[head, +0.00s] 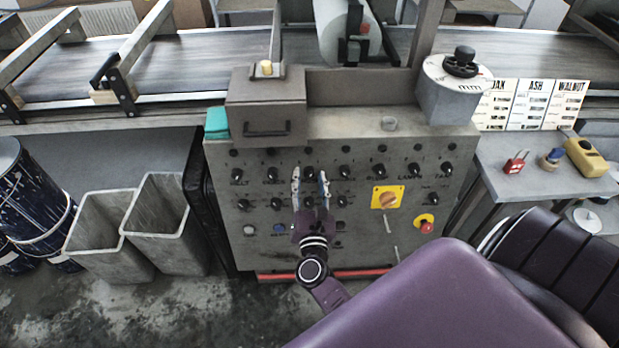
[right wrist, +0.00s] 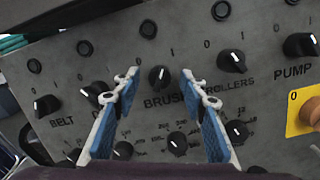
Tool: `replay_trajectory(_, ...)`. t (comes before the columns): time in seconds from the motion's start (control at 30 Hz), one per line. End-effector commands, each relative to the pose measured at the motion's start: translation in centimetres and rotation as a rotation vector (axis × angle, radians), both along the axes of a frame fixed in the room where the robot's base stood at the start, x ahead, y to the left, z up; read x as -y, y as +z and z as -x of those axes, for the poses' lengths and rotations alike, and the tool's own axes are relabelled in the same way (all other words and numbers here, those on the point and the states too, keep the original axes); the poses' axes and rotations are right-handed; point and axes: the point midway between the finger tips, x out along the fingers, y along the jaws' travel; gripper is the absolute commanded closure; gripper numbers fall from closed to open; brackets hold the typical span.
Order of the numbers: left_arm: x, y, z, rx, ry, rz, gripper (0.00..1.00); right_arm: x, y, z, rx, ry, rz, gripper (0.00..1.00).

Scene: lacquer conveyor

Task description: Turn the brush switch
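The brush switch (right wrist: 159,77) is a small black rotary knob on the grey control panel, above the printed word BRUSH in the right wrist view. It has a pale pointer mark; I cannot surely tell whether it points at 0 or 1. My right gripper (head: 310,174) is in front of the panel's upper knob row in the head view. In the right wrist view its two blue-padded fingers (right wrist: 158,85) are spread, one on each side of the brush knob, with clear gaps to it. Nothing is held. My left gripper is not in view.
The belt knob (right wrist: 46,105), rollers knob (right wrist: 232,61) and pump knob (right wrist: 300,45) sit in the same row. A yellow-plated switch (head: 387,197) and a red emergency button (head: 424,223) are at the panel's right. Grey bins (head: 168,225) stand left.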

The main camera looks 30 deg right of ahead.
Motion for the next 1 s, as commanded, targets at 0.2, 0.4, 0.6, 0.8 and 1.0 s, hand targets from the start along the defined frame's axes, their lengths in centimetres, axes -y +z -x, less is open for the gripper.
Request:
replay_trajectory(0.2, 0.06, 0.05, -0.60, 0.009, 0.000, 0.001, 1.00, 0.07, -0.05, -0.06, -0.001, 0.000, 0.001, 0.61)
replay_trajectory(0.4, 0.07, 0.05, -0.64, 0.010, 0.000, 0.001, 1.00, 0.07, -0.05, -0.05, -0.001, 0.000, 0.001, 0.79)
replay_trajectory(0.6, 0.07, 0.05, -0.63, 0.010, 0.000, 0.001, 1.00, 0.06, -0.05, -0.03, -0.001, 0.000, 0.002, 1.00)
replay_trajectory(0.8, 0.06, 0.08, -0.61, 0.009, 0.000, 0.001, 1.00, 0.07, -0.05, -0.03, -0.008, 0.002, 0.012, 1.00)
replay_trajectory(1.0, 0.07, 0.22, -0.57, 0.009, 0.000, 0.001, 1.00, 0.14, -0.02, 0.02, -0.041, 0.013, 0.066, 1.00)
